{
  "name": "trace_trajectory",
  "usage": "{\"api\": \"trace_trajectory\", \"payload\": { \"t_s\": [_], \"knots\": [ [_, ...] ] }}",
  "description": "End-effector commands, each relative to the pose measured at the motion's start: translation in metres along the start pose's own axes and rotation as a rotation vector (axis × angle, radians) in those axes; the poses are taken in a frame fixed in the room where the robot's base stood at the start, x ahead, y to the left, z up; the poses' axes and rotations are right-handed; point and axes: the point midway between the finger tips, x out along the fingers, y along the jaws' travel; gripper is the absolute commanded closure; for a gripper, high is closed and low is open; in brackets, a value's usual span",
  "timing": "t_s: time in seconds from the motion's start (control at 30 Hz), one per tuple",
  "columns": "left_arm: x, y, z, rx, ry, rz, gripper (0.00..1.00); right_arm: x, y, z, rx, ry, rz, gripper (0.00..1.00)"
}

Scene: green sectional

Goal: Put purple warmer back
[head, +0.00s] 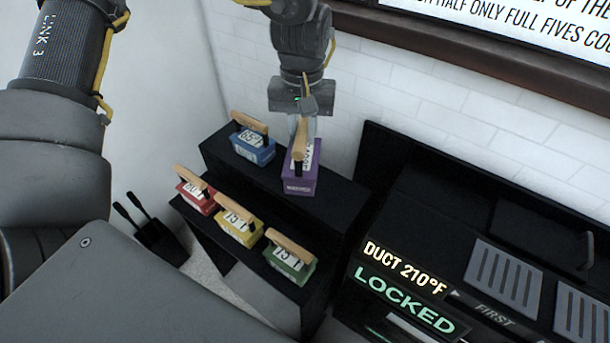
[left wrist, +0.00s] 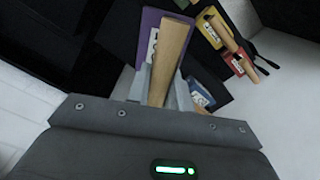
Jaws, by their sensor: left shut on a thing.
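The purple warmer (head: 300,181) is a small purple block with a white label and a wooden handle. It is at the upper tier of the black stepped rack (head: 335,212), to the right of the blue warmer (head: 253,146). My left gripper (head: 301,128) reaches down from above and is shut on its wooden handle. In the left wrist view the handle (left wrist: 168,62) runs between the fingers, with the purple body (left wrist: 148,24) beyond. I cannot tell whether the block's underside touches the rack. My right gripper is not in view.
Red (head: 196,193), yellow (head: 240,226) and green (head: 288,261) warmers stand on the lower tier. A black machine (head: 450,230) reading "DUCT 210°F" and "LOCKED" stands at right. A white brick wall (head: 400,85) is close behind the rack. A black holder (head: 158,238) stands on the left.

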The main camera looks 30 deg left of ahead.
Motion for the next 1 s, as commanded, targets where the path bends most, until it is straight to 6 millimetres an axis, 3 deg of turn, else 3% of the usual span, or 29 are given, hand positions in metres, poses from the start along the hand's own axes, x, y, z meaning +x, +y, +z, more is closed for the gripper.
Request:
{"api": "trace_trajectory", "payload": {
  "t_s": [0.6, 0.8, 1.0],
  "knots": [
    [-0.016, -0.036, 0.049, -0.877, -0.006, -0.003, 1.0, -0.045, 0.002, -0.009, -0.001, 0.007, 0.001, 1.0],
    [-0.017, -0.043, 0.055, -1.039, 0.0, 0.004, 1.0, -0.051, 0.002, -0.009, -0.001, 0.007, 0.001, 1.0],
    [-0.017, -0.045, 0.057, -1.085, 0.002, 0.005, 1.0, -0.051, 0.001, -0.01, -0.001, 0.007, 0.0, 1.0]
  ]
}}
